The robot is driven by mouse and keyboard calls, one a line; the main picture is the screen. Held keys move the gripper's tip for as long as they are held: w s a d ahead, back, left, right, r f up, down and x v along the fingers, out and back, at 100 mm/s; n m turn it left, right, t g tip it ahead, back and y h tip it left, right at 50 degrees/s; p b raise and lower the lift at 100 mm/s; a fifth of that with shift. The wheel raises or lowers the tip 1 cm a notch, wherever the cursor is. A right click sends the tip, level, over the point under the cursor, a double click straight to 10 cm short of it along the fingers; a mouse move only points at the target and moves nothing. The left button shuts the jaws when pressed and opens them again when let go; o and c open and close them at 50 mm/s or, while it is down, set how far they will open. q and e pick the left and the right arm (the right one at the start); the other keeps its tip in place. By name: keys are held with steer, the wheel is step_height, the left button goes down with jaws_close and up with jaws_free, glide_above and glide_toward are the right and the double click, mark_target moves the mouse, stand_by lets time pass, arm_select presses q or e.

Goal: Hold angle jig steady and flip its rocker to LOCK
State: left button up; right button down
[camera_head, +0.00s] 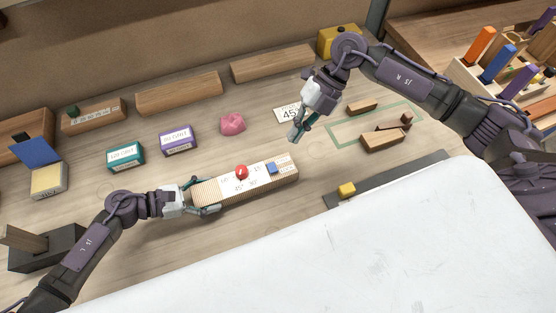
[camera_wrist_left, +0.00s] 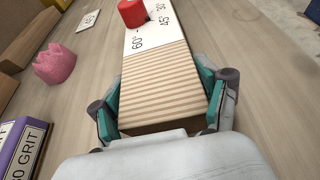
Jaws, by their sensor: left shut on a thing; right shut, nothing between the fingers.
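The angle jig (camera_head: 222,196) is a long wooden block with a ribbed left end and a white face printed with angle numbers. It carries a red knob (camera_head: 241,171) and, to its right, a small blue piece (camera_head: 272,168) that looks like the rocker; its setting is too small to read. My left gripper (camera_head: 203,196) is shut on the jig's ribbed end. The left wrist view shows its teal fingers on both sides of the ribbed part (camera_wrist_left: 160,85), with the red knob (camera_wrist_left: 133,12) beyond. My right gripper (camera_head: 297,134) is shut and empty, above and right of the jig, apart from it.
A "45" card (camera_head: 287,115) lies by my right gripper. Wooden pieces (camera_head: 382,140) lie around a green outline. A pink lump (camera_head: 232,123), purple box (camera_head: 178,140) and teal box (camera_head: 126,157) stand behind the jig. A yellow block (camera_head: 347,190) sits on a dark strip.

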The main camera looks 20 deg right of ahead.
steer(key=m, duration=0.5)
steer(key=d+r+m+y, duration=0.1)
steer(key=m, duration=0.4)
steer(key=d+m, duration=0.1)
steer(key=m, duration=0.4)
steer(key=shift+w+r+t+y, duration=0.2)
steer(key=shift+r+t+y, duration=0.1)
steer(key=shift+t+y, duration=0.1)
glide_above(277, 168)
steer(key=f, duration=0.6)
steer(key=shift+w+d+f, duration=0.15)
steer(key=shift+w+f, duration=0.1)
steer(key=shift+f, duration=0.15)
step_height(277, 168, down, 3)
steer(key=shift+s+r, duration=0.15)
steer(key=shift+r, duration=0.05)
steer(key=shift+s+f, duration=0.1)
steer(key=shift+f, duration=0.7)
